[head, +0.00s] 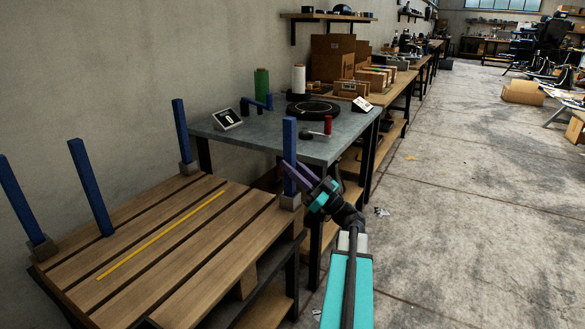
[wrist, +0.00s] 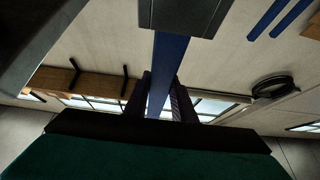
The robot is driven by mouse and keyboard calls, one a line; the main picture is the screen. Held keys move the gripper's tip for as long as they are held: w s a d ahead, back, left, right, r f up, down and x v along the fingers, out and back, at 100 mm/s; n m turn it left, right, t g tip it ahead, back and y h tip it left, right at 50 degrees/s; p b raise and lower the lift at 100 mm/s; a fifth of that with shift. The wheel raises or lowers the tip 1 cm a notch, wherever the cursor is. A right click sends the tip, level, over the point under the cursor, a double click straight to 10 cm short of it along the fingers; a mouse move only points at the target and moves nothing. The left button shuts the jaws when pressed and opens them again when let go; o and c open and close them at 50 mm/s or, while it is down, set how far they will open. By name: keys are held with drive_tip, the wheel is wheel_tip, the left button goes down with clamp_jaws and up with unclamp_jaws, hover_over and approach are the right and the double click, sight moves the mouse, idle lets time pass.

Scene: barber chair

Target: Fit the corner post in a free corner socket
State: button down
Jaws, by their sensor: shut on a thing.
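My gripper (head: 297,176) has purple fingers and is shut on an upright blue corner post (head: 289,142) at the pallet's right corner. The held post also shows between the fingers in the wrist view (wrist: 168,75). Its lower end meets a grey corner socket (head: 290,201), which seems to be the dark grey block in the wrist view (wrist: 184,15). How deep it sits, I cannot tell. Other blue posts stand in the back socket (head: 188,168) and left socket (head: 42,249). Another blue post (head: 90,188) stands between them with no socket visible. The pallet's near corner is out of view.
The wooden pallet (head: 165,262) has a yellow strip (head: 160,236) along its top. Behind it is a grey workbench (head: 250,135) with a round black plate, a green cylinder and a red-handled tool. A wall is on the left. The concrete floor (head: 460,220) at right is open.

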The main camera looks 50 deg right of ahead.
drive_tip(key=c, duration=1.5)
unclamp_jaws()
drive_tip(key=shift+r+p, duration=0.15)
drive_tip(key=shift+p, duration=0.15)
drive_tip(key=p+v, duration=0.1)
drive_tip(key=v, duration=1.1)
drive_tip(key=shift+p, duration=0.3)
